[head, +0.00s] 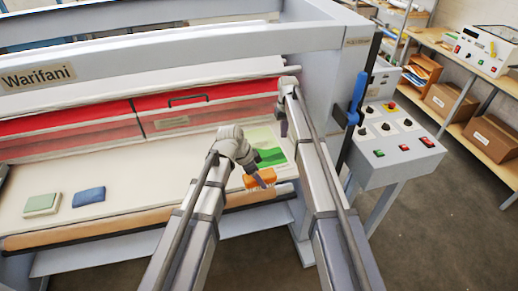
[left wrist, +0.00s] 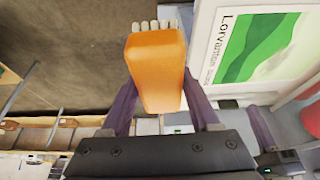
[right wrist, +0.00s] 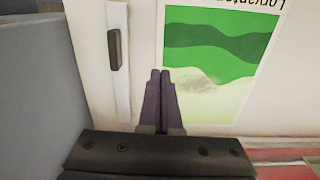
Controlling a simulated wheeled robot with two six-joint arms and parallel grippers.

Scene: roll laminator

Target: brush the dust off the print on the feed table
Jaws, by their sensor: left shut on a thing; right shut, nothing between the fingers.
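The print (head: 265,139), a sheet with green bands and a white border, lies on the feed table (head: 130,183) at its right end. It also shows in the left wrist view (left wrist: 262,35) and the right wrist view (right wrist: 215,45). A pale greyish dust patch (right wrist: 200,84) lies on its light area. My left gripper (left wrist: 155,88) is shut on an orange brush (left wrist: 157,62) with pale bristles, near the table's front edge, just in front of the print in the head view (head: 260,178). My right gripper (right wrist: 159,80) is shut and empty, above the print's edge (head: 283,127).
A green-and-white pad (head: 42,204) and a blue cloth-like block (head: 89,196) lie at the table's left. A red guard (head: 190,112) runs behind the table. A control panel (head: 395,135) with buttons stands right, beside a blue lever (head: 356,98). The table's middle is clear.

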